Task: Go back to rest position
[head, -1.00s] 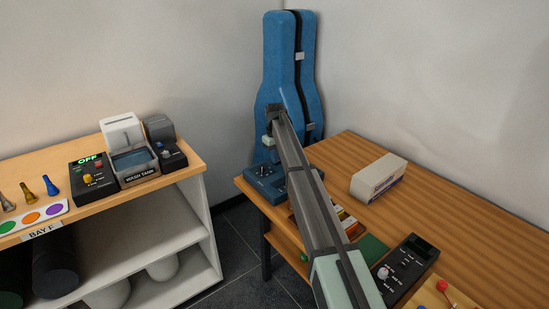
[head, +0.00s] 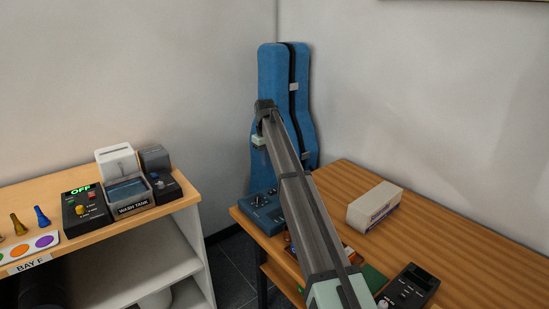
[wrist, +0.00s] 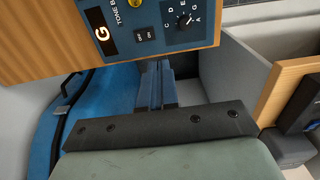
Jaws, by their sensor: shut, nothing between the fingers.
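My gripper (head: 258,140) hangs at the end of my outstretched arm, in front of the blue instrument case (head: 273,75) in the corner. In the wrist view its two narrow fingers (wrist: 157,70) lie side by side, shut with nothing between them. It is apart from the blue tone box (wrist: 160,25), which shows a lit G and a lettered dial. The same blue box (head: 262,212) sits at the left end of the wooden table, below my gripper.
A white carton (head: 375,207) and a black device (head: 408,288) are on the wooden table (head: 450,245). On the left shelf unit are the wash tank (head: 130,195), a black box reading OFF (head: 85,210) and coloured cones. A gap separates the shelf from the table.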

